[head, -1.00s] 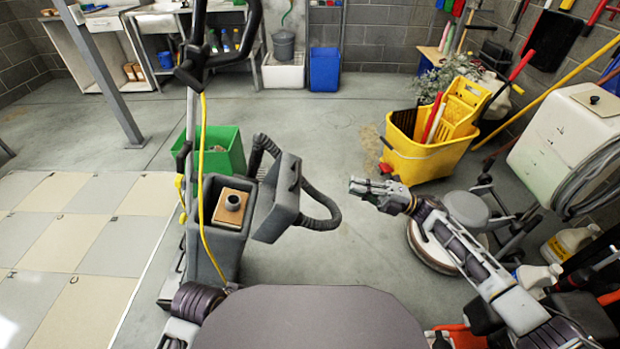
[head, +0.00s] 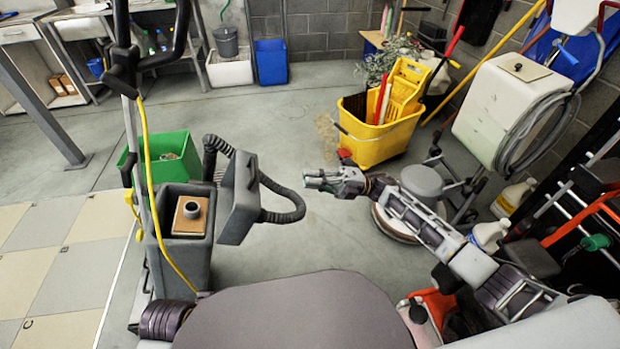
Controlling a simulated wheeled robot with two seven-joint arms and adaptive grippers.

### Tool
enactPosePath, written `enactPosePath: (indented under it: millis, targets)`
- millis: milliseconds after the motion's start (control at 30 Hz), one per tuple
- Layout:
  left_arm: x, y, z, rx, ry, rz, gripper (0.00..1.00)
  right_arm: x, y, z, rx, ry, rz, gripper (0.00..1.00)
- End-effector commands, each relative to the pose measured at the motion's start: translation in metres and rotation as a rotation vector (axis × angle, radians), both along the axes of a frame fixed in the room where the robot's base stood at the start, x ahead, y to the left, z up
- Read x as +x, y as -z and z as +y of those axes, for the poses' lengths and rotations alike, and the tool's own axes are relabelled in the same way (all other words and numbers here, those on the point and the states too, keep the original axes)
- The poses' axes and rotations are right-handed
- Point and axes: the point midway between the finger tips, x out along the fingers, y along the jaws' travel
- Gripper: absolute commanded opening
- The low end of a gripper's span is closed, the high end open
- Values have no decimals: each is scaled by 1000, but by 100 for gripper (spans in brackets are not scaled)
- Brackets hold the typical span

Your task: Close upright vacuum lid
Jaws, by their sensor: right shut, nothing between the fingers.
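The upright vacuum (head: 180,262) stands in front of me, left of the middle. Its grey body is open at the top and shows a tan panel with a round port (head: 192,212). Its lid (head: 239,200) is swung out to the right side, with a black ribbed hose looping from it. My right gripper (head: 308,180) is shut and empty, to the right of the lid and apart from it, beyond the hose loop. Its fingers point left toward the lid. My left gripper is not in view; only a dark part of my arm shows at the lower left.
A yellow cord hangs along the vacuum's handle. A green bin (head: 172,158) stands behind the vacuum. A yellow mop bucket (head: 375,135) and a floor machine (head: 408,205) stand to the right, near my right arm. Open floor lies behind the hose.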

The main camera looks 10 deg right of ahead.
Motion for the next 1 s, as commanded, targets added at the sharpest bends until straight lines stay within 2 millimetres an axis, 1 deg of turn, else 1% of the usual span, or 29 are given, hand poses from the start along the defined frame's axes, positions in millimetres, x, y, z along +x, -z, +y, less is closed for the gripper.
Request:
enactPosePath:
  millis: [267, 533, 700, 900, 1000]
  targets:
    - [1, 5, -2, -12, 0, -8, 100, 0, -12, 33, 2, -2, -2, 0]
    - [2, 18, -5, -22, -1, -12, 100, 0, -24, 67, 2, -1, -1, 0]
    - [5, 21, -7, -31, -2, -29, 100, 0, -32, 88, 1, 0, -2, 0]
    - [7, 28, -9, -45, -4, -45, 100, 0, -38, 106, 1, -1, 0, 0]
    - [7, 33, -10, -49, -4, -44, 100, 1, -40, 112, 0, 0, -1, 0]
